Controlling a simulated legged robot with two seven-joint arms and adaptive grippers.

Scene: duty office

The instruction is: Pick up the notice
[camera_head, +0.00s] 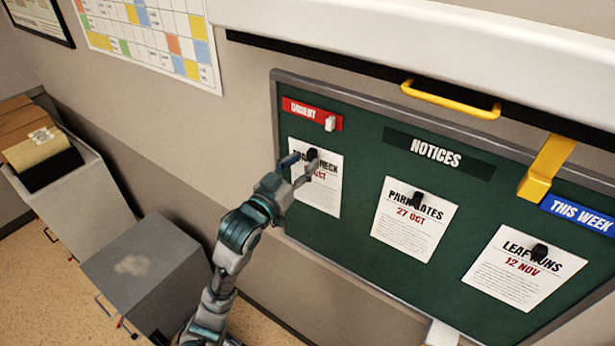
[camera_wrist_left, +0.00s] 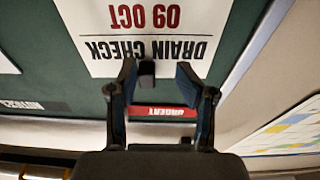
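The left notice (camera_head: 317,190), a white sheet reading "09 OCT" in red, hangs on the green board under the red URGENT label (camera_head: 311,113). A black clip or magnet (camera_head: 312,155) is at its top. In the left wrist view the notice (camera_wrist_left: 135,35) appears upside down and reads DRAIN CHECK. My left gripper (camera_head: 297,168) is at the notice's top left; its two fingers are apart around the black clip (camera_wrist_left: 147,70) in the wrist view. Whether they touch it I cannot tell. My right gripper is not in view.
Grey cabinets (camera_head: 142,265) stand at the lower left.

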